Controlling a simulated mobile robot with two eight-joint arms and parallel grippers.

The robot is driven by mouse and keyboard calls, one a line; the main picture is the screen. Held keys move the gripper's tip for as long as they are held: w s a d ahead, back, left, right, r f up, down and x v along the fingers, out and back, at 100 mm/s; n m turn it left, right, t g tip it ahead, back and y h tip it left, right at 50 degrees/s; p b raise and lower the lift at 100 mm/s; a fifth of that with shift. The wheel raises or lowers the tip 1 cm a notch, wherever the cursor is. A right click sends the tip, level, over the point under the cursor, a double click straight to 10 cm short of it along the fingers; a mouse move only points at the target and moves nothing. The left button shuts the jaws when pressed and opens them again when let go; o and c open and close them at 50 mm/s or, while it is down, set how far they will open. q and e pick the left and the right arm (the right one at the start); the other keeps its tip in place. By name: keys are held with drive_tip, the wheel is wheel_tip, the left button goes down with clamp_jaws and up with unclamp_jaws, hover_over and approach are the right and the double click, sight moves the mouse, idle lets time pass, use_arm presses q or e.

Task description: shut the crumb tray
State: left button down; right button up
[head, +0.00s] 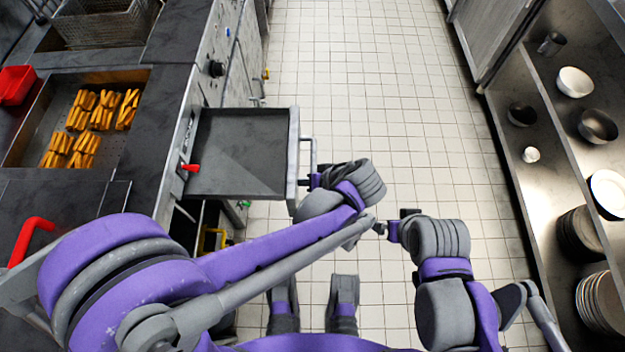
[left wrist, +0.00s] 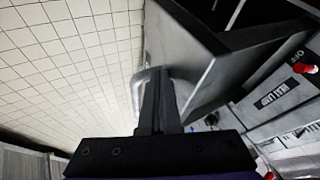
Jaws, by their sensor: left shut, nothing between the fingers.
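The crumb tray (head: 240,150) is a dark, shallow metal drawer pulled well out from the counter front, over the aisle. It looks empty. Its bar handle (head: 313,150) stands on its right-hand front face. My left gripper (head: 308,182) is shut and empty at the near end of that front face, close to the handle's lower end; I cannot tell if it touches. In the left wrist view the shut fingers (left wrist: 157,95) point at the tray's outer side (left wrist: 195,65), with the handle (left wrist: 145,82) partly hidden behind them. My right gripper (head: 383,229) hangs over the floor, its jaws unclear.
The counter at left carries a pan of fries (head: 85,130), a red container (head: 15,85) and a wire basket (head: 105,22). A red handle (head: 32,240) sticks up nearby. Shelves with bowls and plates (head: 608,193) line the right. The tiled floor (head: 380,100) between is clear.

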sight(198, 181)
use_arm(q)
drive_tip(key=a+p, duration=0.1)
drive_tip(key=a, duration=2.5)
drive_tip(key=shift+a+r, duration=0.1)
drive_tip(key=shift+a, duration=0.25)
use_arm(e)
drive_tip(key=shift+d+r, duration=0.1)
drive_tip(key=shift+r, duration=0.6)
